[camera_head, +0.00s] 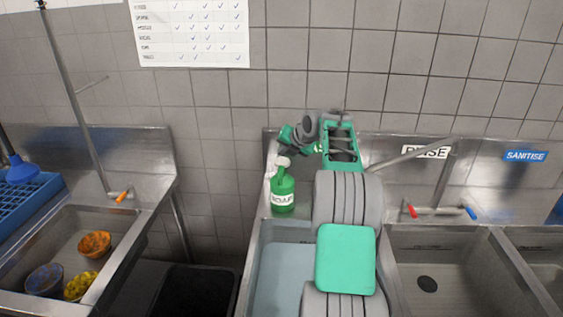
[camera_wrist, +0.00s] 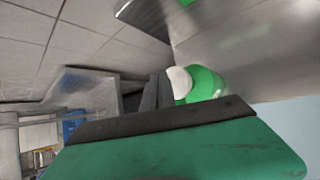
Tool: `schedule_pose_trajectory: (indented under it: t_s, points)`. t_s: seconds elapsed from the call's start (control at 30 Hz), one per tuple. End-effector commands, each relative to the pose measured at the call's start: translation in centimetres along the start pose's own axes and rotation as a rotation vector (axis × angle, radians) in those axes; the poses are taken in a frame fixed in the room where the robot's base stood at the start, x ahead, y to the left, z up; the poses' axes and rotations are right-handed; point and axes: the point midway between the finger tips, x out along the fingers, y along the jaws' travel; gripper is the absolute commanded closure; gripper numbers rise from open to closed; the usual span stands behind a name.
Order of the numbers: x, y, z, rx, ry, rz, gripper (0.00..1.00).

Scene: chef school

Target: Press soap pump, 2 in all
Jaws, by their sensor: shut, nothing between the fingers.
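The green soap bottle (camera_head: 283,193) stands upright on the steel ledge at the back left corner of the middle sink. It has a white label and a white pump head (camera_head: 282,162). My gripper (camera_head: 291,140) is just above and behind the pump head, small and partly hidden by its own links. In the wrist view, its dark fingers (camera_wrist: 157,92) are shut and empty, beside the white pump head (camera_wrist: 179,82) and the green bottle (camera_wrist: 207,84). I cannot tell whether they touch the pump.
My arm crosses over the water-filled middle sink (camera_head: 268,270). A tap with red and blue handles (camera_head: 440,211) stands at the right sink. The left sink holds several bowls, including an orange one (camera_head: 95,244). The tiled wall (camera_head: 220,130) is close behind.

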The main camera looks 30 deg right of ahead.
Motion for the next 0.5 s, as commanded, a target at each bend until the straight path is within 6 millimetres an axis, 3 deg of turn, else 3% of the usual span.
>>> schedule_pose_trajectory:
  t_s: [0.5]
  points:
    - [0.60, -0.53, -0.54, -0.001, 0.000, 0.000, 1.00]
